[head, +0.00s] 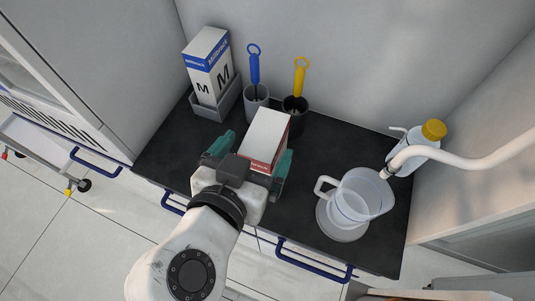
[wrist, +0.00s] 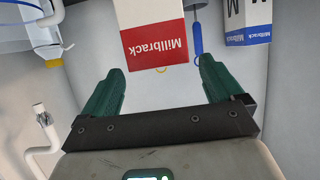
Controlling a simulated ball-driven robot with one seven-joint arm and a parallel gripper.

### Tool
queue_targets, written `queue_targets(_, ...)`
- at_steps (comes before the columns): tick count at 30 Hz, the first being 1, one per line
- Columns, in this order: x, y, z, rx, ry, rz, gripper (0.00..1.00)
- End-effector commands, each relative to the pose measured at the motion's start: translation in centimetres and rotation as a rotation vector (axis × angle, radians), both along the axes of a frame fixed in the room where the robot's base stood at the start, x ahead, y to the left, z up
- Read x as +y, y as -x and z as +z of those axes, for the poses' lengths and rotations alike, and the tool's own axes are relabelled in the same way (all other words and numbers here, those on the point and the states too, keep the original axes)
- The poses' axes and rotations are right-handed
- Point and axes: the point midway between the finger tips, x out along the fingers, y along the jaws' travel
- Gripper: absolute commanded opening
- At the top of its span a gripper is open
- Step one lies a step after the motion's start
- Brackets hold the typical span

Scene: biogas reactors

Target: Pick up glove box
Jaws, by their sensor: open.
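A white and red box (head: 267,138) stands on the black worktop in front of my gripper (head: 257,145). In the wrist view the same box (wrist: 155,35) appears upside down, with "Millbrack" on its red face. My gripper (wrist: 162,68) is open, its two green fingers pointing at this box. The box's near edge shows between the fingertips; I cannot tell how deep it lies between them. A second white box (head: 209,70) with blue bands and an "M" stands in a grey holder (head: 219,103) at the back left. The pictures do not settle which is the glove box.
A blue-handled brush (head: 254,68) and a yellow-handled brush (head: 300,76) stand in cups behind the red box. A clear jug (head: 362,196) stands at the right, near a bottle with a yellow cap (head: 434,129). Blue handles (head: 313,262) line the worktop's front.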

Motion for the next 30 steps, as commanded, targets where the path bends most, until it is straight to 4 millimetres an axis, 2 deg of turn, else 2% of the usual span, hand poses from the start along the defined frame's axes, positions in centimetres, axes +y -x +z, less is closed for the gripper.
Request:
queue_targets(5, -0.4, -1.1, -0.4, 0.003, 0.001, -0.002, 0.94)
queue_targets(13, -1.4, -4.4, -1.7, 0.004, 0.002, -0.003, 0.94)
queue_targets(23, -1.6, -5.0, -2.1, 0.004, 0.000, 0.000, 0.94)
queue_targets(30, -1.6, -5.0, -2.1, 0.003, 0.000, 0.000, 0.72)
